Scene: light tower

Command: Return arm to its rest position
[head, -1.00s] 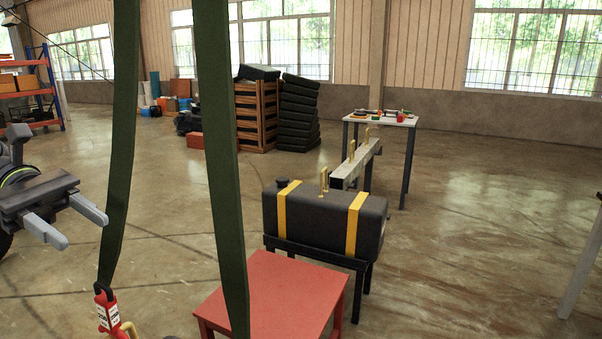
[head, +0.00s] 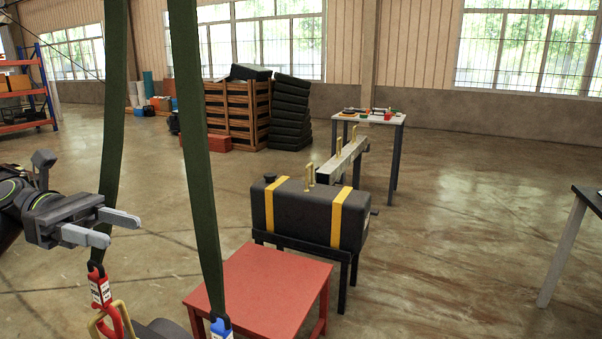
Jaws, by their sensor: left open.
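I cannot tell whether a finger touches the strap. The right green strap (head: 195,150) hangs beside it and ends in a blue hook (head: 221,328) at the bottom edge. A yellow handle (head: 97,328) shows near the red hook, partly cut off. My right gripper is not in view.
A red table (head: 262,290) stands at front centre. Behind it a black tank (head: 305,212) with yellow bands rests on a dark stand. A small table (head: 372,117) with items stands farther back. Another table (head: 565,245) is at the right edge. Floor (head: 450,220) at right is open.

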